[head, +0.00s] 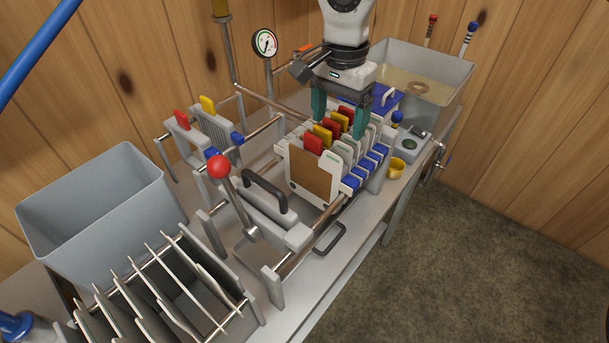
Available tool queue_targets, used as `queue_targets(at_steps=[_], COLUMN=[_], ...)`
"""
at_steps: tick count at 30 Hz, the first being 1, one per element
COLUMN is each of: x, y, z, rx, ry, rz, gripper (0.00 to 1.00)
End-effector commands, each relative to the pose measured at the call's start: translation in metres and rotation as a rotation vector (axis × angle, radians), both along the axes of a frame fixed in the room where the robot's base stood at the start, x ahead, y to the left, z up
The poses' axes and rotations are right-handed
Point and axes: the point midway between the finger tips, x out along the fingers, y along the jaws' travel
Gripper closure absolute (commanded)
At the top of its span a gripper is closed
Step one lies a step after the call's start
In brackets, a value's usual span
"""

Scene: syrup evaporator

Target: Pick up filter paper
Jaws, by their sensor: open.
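My gripper (340,119) points down over the back part of a filter press. Its two green fingers are apart, one on each side of the row of red and yellow tabs. I cannot tell whether they touch anything. The press plates (343,150) stand upright in a row, with blue blocks along their right side. The front plate has a brown square face (310,176); I cannot tell whether this is filter paper. Thin whitish sheets (178,262), possibly filter papers, hang upright in a rack at the lower left, away from my gripper. What lies behind the plates is hidden.
A red-knobbed lever (219,167) and a black-handled end block (270,212) stand in front of the plates. A grey bin (95,205) is at left. A tank of tan liquid (405,80) is at the back. A yellow cup (396,167) sits on the bench's right.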

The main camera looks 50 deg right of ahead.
Motion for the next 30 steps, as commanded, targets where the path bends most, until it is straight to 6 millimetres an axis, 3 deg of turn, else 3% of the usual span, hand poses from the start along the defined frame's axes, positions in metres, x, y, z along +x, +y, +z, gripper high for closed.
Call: queue_targets(at_steps=[6,14,22,30], x=[0.0,0.001,0.001,0.001], y=[0.002,0.003,0.003,0.003], z=[-0.033,-0.051,-0.092,-0.103], rx=[0.005,0.006,0.008,0.006], ry=[0.0,-0.002,0.002,-0.001], rz=[0.001,0.002,0.002,0.005], gripper=[0.19,0.19,0.19,0.19])
